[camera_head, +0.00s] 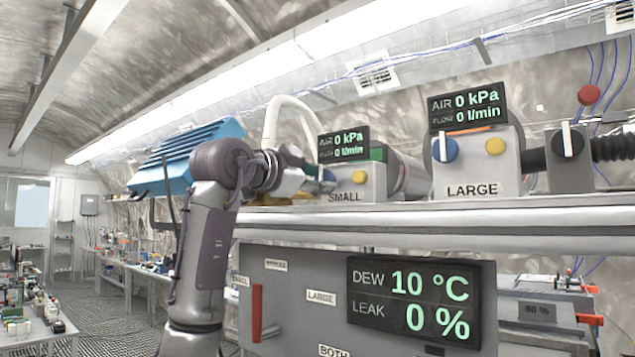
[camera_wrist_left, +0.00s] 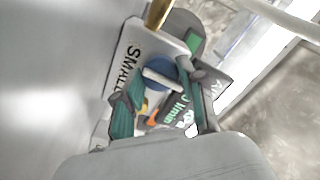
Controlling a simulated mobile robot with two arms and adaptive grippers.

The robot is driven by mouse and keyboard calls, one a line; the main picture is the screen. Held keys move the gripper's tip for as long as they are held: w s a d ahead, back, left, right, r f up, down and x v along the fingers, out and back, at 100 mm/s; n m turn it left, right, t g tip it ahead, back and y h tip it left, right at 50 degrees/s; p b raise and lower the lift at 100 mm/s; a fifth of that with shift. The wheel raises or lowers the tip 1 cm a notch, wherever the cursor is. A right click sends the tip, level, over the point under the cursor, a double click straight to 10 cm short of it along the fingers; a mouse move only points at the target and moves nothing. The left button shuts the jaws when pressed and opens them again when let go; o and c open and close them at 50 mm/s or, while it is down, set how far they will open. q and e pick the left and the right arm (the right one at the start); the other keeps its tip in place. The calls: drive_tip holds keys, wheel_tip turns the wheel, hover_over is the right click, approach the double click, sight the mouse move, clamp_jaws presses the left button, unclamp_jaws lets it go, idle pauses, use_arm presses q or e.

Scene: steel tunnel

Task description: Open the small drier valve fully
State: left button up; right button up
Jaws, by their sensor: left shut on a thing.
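The small drier (camera_head: 374,190) is a grey box labelled SMALL on the shelf, with a yellow button (camera_head: 359,177) on its front. Its valve is a blue round knob (camera_wrist_left: 157,68) with a white bar handle (camera_wrist_left: 162,79), seen in the left wrist view. In the head view my gripper mostly hides the knob. My left gripper (camera_head: 322,178) reaches it from the left, and its teal fingers (camera_wrist_left: 163,84) are shut on the valve handle. The small drier's display (camera_head: 344,144) reads 0 kPa and 0 l/min. My right gripper is not in view.
The large drier (camera_head: 476,165) stands to the right with its own blue knob (camera_head: 446,149) and yellow button. Below the shelf edge (camera_head: 420,219), a panel carries a red lever (camera_head: 257,312) and a display (camera_head: 421,302) reading DEW 10 °C, LEAK 0 %. A white hose (camera_head: 272,118) arches behind my gripper.

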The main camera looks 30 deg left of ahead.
use_arm(q)
drive_tip(key=shift+f, duration=0.15)
idle(0.4)
drive_tip(key=o, duration=1.1)
drive_tip(key=shift+o, duration=0.2)
drive_tip(key=s, duration=0.8)
drive_tip(key=s+a, duration=0.1)
drive_tip(key=s, duration=0.3)
